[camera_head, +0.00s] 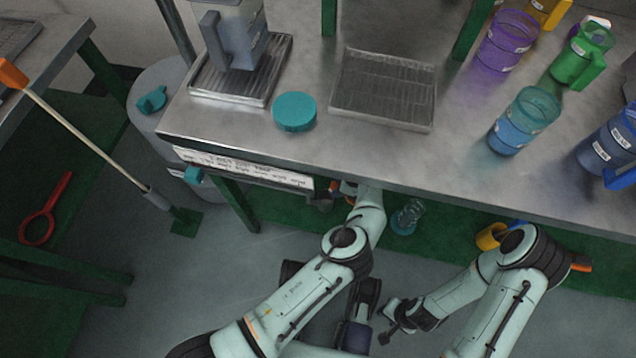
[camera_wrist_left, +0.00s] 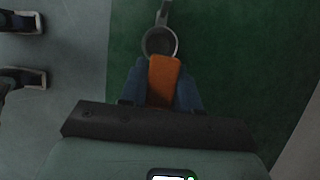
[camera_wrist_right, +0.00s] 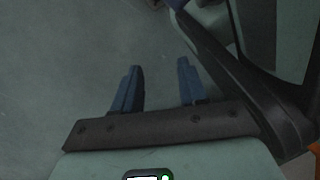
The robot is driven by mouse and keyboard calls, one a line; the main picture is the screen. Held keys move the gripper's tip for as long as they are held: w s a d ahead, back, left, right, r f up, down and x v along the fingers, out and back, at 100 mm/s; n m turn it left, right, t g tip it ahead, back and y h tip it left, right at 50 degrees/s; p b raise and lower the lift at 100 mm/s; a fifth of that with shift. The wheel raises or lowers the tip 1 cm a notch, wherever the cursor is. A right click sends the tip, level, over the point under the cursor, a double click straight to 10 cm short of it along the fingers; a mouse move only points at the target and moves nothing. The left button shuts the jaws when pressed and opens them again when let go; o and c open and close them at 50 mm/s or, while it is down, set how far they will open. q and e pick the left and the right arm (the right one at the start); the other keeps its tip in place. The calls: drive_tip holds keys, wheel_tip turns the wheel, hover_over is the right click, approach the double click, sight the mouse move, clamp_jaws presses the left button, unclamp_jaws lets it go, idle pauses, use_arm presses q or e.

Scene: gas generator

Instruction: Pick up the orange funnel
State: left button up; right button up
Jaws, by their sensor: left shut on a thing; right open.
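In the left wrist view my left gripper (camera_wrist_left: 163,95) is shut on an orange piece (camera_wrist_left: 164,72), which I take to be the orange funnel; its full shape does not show. A grey ring (camera_wrist_left: 160,42) with a thin grey handle lies just beyond it; I cannot tell if they are joined. In the head view my left gripper (camera_head: 338,188) is mostly hidden by its own arm at the bench's front edge. My right gripper (camera_wrist_right: 158,85) is open and empty above grey floor in the right wrist view.
The steel bench (camera_head: 380,155) stands over the green mat (camera_head: 290,209). On it are a teal lid (camera_head: 294,112), a tray (camera_head: 384,88) and several coloured containers. A clear coiled item (camera_head: 407,217) is below its front edge. A red ring tool (camera_head: 45,212) lies at left.

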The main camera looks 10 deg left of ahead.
use_arm(q)
drive_tip(key=d+b, duration=0.1)
drive_tip(key=d, duration=0.3)
drive_tip(key=shift+d+f, duration=0.1)
drive_tip(key=shift+d, duration=1)
drive_tip(key=shift+s+d, duration=0.1)
drive_tip(key=shift+d, duration=0.4)
use_arm(e)
drive_tip(key=shift+s+d+f+g, duration=0.1)
drive_tip(key=shift+s+f+g, duration=0.15)
drive_tip(key=shift+s, duration=0.35)
drive_tip(key=shift+s+d+f+g, duration=0.15)
drive_tip(key=shift+s+f, duration=0.15)
drive_tip(key=shift+s, duration=0.3)
drive_tip(key=shift+a, duration=0.1)
